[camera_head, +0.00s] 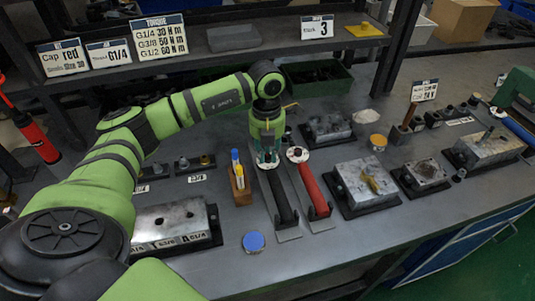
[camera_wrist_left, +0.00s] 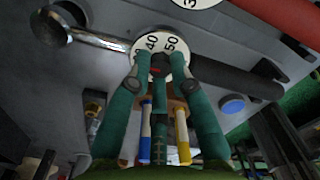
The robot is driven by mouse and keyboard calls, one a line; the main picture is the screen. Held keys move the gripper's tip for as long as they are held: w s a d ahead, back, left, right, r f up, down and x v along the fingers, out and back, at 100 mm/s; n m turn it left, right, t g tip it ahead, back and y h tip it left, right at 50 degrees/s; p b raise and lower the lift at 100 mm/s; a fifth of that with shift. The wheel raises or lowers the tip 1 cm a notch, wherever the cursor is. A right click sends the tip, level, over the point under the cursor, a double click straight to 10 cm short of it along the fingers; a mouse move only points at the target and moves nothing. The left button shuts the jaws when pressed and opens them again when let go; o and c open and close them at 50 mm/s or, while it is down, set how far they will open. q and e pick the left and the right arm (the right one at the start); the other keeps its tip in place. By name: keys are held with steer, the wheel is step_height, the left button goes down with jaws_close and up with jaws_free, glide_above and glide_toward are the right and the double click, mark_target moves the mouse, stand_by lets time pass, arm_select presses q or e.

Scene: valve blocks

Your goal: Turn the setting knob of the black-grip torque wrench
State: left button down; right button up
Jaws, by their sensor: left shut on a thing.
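The black-grip torque wrench (camera_head: 282,202) lies on the bench with its black handle toward the front edge. Its white setting dial also shows in the wrist view (camera_wrist_left: 153,39), marked 40 and 50, with a small red mark near the fingers. My left gripper (camera_head: 268,158) points down on the setting knob at the far end of the black grip. In the wrist view its green fingers (camera_wrist_left: 157,66) are closed around the knob, which they mostly hide.
A red-grip torque wrench (camera_head: 314,190) lies close on the right. A wooden holder with blue and yellow pens (camera_head: 238,175) stands close on the left. A blue cap (camera_head: 253,242) lies in front. A metal valve block (camera_head: 365,184) stands further right. A torque sign (camera_head: 159,38) stands behind.

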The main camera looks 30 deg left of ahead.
mark_target(267, 156)
stand_by(0.3)
arm_select(q)
steer(key=c, duration=1.4)
jaws_free()
step_height(267, 156, up, 12)
steer(key=shift+a+r, duration=0.1)
